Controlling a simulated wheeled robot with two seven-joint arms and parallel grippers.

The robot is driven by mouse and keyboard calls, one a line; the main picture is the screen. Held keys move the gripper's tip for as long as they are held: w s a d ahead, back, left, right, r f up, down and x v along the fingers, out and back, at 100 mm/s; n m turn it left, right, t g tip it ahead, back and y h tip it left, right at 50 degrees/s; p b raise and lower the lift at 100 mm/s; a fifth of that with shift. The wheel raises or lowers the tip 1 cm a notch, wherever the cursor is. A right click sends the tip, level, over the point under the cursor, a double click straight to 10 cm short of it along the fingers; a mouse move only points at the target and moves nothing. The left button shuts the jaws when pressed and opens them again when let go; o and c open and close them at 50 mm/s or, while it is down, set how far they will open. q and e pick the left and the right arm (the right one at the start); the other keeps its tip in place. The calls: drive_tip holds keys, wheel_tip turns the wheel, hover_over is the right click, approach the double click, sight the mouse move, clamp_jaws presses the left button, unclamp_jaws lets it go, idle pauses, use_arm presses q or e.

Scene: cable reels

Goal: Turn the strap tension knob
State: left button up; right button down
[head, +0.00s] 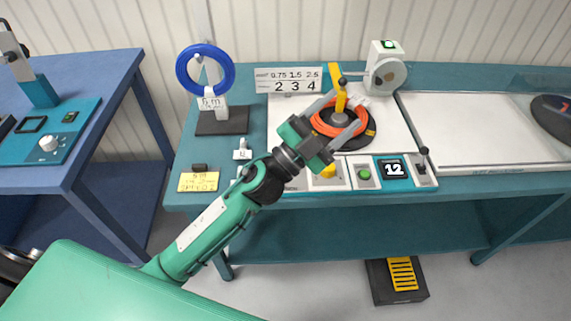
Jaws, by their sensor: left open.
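A white round knob (47,143) sits on a teal panel (82,131) on the left bench. A yellow knob (328,171) shows partly behind my left gripper, on the white control strip of the middle bench. No readable label tells which is the strap tension knob. My left gripper (346,111) is open, with its two fingers apart over the orange cable coil (324,124) on the reel. My right gripper is not in view.
A blue coil (181,77) hangs on a stand. A number sign (288,87), a white dispenser (385,75), a green button (364,173), a display reading 12 (393,168) and a lever (424,160) surround the reel. A pedal (403,273) lies on the floor. The right white board is mostly clear.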

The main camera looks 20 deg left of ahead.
use_arm(q)
drive_tip(key=s+d+f+m+g+h, duration=0.2)
drive_tip(key=s+d+m+g+h, duration=0.2)
drive_tip(key=d+m+g, duration=0.85)
drive_tip(key=w+a+f+m+g+y, duration=0.2)
drive_tip(key=a+f+m+g+y, duration=0.3)
drive_tip(key=f+m+g+y, duration=0.15)
drive_tip(key=w+a+f+n+y, duration=0.1)
drive_tip(key=w+a+y, duration=0.2)
drive_tip(key=a+y, duration=0.3)
drive_tip(key=w+a+f+n+t+y, duration=0.1)
drive_tip(key=w+a+y, duration=0.15)
drive_tip(key=a, duration=0.45)
drive_tip(key=w+a+f+n+y, duration=0.1)
drive_tip(key=w+a+y, duration=0.2)
drive_tip(key=a+y, duration=0.3)
drive_tip(key=shift+h, duration=0.5)
drive_tip(key=f, duration=0.4)
drive_tip(key=f+p, duration=0.1)
drive_tip(key=f, duration=0.3)
drive_tip(key=f+p, duration=0.1)
drive_tip(key=f, duration=0.4)
drive_tip(key=shift+s+a, duration=0.2)
drive_tip(key=shift+s, duration=0.05)
drive_tip(key=shift+f, duration=0.35)
drive_tip(key=c, duration=1)
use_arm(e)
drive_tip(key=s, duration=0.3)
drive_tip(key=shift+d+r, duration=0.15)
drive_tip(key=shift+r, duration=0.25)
